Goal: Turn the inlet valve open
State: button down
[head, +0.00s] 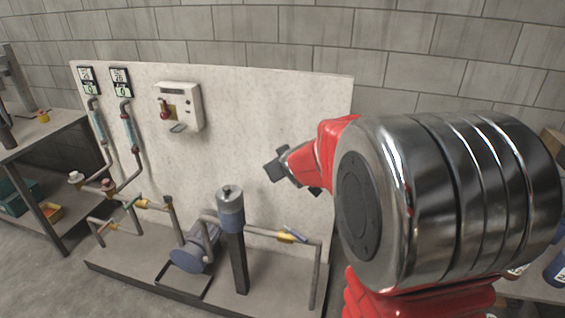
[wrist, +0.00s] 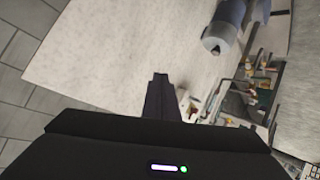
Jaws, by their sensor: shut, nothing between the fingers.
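A yellow valve (head: 286,238) with a blue-purple lever sits on the horizontal pipe right of the grey cylinder. Another yellow valve (head: 142,204) sits on the pipework at the left, with a thin greenish handle beside it. A smaller yellow fitting (head: 113,226) is on the lower left pipe. No readable label shows which is the inlet valve. My gripper (head: 274,167) is in front of the pale panel, above the right-hand valve and apart from it. Its dark fingers are shut and empty, also in the wrist view (wrist: 158,84). No valve is clearly recognisable in the wrist view.
The pale panel (head: 235,110) stands behind the pipes, with a control box (head: 180,106) bearing a red knob. A workbench (head: 45,135) is at far left. My arm hides the right side.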

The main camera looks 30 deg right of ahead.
jog(key=s+a+g+y, duration=0.1)
jog(key=s+a+g, duration=0.1)
jog(key=s+a, duration=0.4)
jog(key=s+a+m+g+y, duration=0.1)
jog(key=s+a, duration=0.5)
jog(key=s, duration=1)
jog(key=s+a+g, duration=0.2)
jog(key=s+a, duration=0.4)
jog(key=s, duration=0.5)
jog(key=shift+s+a+r+m+g+y, duration=0.2)
jog(key=shift+s+r+m+g+y, duration=0.15)
jog(key=shift+r+m+g+y, duration=0.1)
